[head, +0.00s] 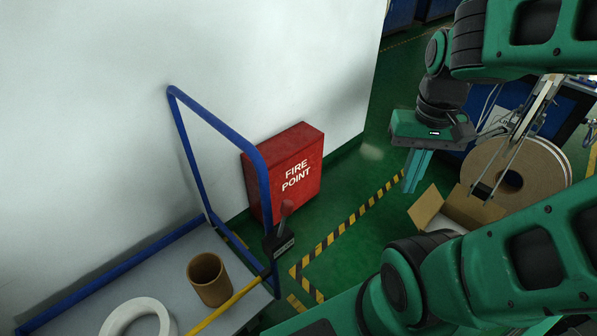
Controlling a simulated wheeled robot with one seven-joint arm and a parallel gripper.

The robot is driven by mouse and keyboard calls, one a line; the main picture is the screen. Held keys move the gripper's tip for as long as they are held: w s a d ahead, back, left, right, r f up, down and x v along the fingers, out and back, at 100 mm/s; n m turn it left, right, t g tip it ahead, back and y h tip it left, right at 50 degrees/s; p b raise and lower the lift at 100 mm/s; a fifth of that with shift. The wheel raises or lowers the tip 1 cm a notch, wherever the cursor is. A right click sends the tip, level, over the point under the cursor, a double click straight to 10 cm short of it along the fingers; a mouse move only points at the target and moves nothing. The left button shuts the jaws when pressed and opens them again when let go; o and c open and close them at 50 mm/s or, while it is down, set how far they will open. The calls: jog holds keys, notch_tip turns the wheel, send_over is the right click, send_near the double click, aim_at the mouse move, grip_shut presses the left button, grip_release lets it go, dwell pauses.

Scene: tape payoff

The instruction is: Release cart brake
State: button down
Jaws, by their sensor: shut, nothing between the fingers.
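The cart (160,262) stands at the lower left with a grey deck and a blue tube handle (217,127). A lever with a dull red knob (286,207) rises from a black housing (280,245) at the cart's near right corner, by the foot of the handle; it looks like the brake. The lever stands close to upright. My gripper (408,187) points down with its fingers together and empty. It is in the air to the right of the lever and well apart from it.
A brown cardboard core (209,281) and a white ring (138,318) sit on the cart. A red fire point box (290,172) stands behind the handle against the white wall. An open carton (453,212) and a large tape reel (540,172) are at the right. Striped green floor lies between.

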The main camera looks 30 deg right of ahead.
jog(key=shift+w, duration=0.25)
jog(key=w+a+f+m+g+y, duration=0.1)
jog(key=w+a, duration=0.4)
jog(key=w, duration=0.6)
jog(key=w+a+f+m+g+y, duration=0.1)
jog(key=w+a+f+y, duration=0.2)
jog(key=w+a, duration=0.3)
jog(key=w+y, duration=0.1)
jog(key=w, duration=0.4)
jog(key=shift+w+f+g, duration=0.35)
jog(key=shift+g, duration=0.05)
